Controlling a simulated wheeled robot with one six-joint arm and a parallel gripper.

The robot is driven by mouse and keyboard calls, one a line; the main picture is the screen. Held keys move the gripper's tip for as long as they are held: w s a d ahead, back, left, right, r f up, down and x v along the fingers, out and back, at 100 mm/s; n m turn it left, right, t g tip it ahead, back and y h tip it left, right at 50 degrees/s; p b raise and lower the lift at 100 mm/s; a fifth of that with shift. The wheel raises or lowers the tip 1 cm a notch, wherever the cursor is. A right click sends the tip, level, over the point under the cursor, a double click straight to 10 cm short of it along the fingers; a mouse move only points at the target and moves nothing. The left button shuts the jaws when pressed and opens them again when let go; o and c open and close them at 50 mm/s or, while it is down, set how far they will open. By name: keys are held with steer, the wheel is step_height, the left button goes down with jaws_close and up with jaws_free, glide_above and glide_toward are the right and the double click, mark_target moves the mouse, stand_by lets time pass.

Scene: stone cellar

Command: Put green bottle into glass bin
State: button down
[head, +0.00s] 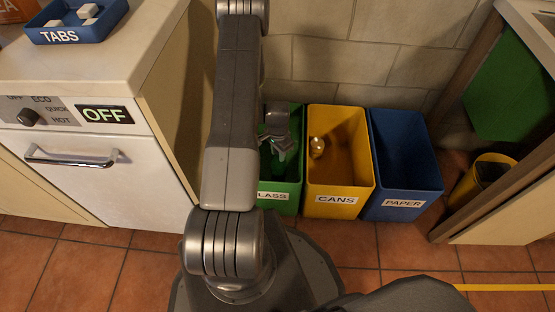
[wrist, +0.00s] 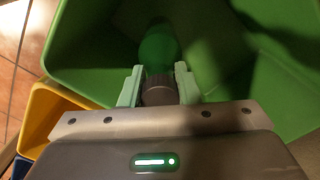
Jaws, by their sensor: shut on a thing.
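The green bottle (wrist: 158,47) is between the two pale green fingers of my gripper (wrist: 158,86) in the wrist view. The fingers are shut on it near its grey cap or neck end, and its green body points away into the bin. The green glass bin (head: 283,196), labelled "LASS" where my arm covers part of the sign, stands left of the yellow bin. In the wrist view the green walls of the glass bin (wrist: 85,45) surround the bottle. In the head view my gripper (head: 278,150) is at the bin's opening, and the bottle is hard to make out there.
The yellow cans bin (head: 340,192) holds a small shiny can (head: 317,147). The blue paper bin (head: 405,190) stands to its right. A white dishwasher (head: 95,165) under a counter with a blue tabs tray (head: 78,30) is at the left. A wooden-framed cabinet is at the right.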

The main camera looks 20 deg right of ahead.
mark_target(279, 166)
step_height(279, 166, down, 3)
steer(key=shift+f+b, duration=0.2)
steer(key=shift+b, duration=0.2)
steer(key=shift+f+b, duration=0.65)
steer(key=shift+b, duration=0.05)
steer(key=c, duration=1.1)
jaws_free()
steer(key=shift+r, duration=0.1)
